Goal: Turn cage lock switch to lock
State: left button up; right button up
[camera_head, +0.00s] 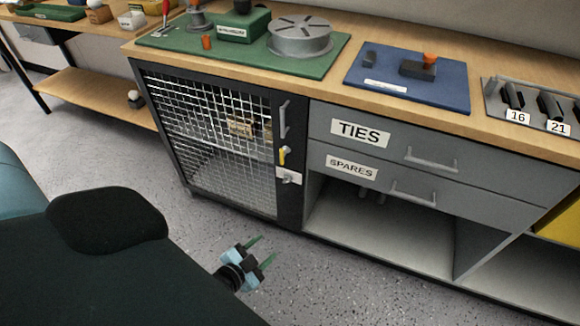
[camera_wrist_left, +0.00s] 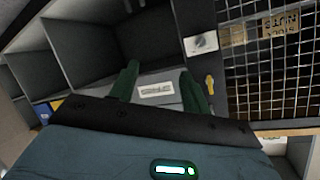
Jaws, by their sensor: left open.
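The cage door (camera_head: 222,140) is a wire mesh panel in a dark frame on the left of the cabinet, and it looks closed. On its right frame a small yellow lever (camera_head: 282,156) sits above a white plate with a grey knob (camera_head: 289,177). I cannot tell the knob's marked setting. The left wrist view, turned over, also shows the white plate (camera_wrist_left: 201,43) and the yellow lever (camera_wrist_left: 210,84). My left gripper (camera_head: 262,249) has green fingers, is open and empty, and hangs in front of the cabinet, apart from it. My right gripper is out of view.
A vertical door handle (camera_head: 284,119) is above the yellow lever. To the right are the TIES drawer (camera_head: 390,147) and the SPARES drawer (camera_head: 400,185) with projecting handles, over an open shelf. Speckled floor (camera_head: 330,285) in front is clear.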

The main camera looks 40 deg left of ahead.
aim_at(286, 182)
pick_arm(q)
jog(key=w+a+f+t+y+b, duration=0.1)
jog(key=w+a+b, duration=0.2)
jog(key=w, duration=0.5)
jog(key=w+a+t+y+b, duration=0.1)
jog(key=w+a+b, duration=0.2)
jog(key=w+b, duration=0.2)
jog(key=w+a+f+t+y+b, duration=0.1)
jog(key=w+a+b, duration=0.3)
jog(key=w, duration=0.6)
jog(key=shift+w+f+m+t+y, duration=0.3)
jog(key=shift+f+y, duration=0.05)
jog(key=shift+y, duration=0.05)
jog(key=shift+w, duration=0.1)
jog(key=shift+c, duration=0.5)
jog(key=c, duration=0.9)
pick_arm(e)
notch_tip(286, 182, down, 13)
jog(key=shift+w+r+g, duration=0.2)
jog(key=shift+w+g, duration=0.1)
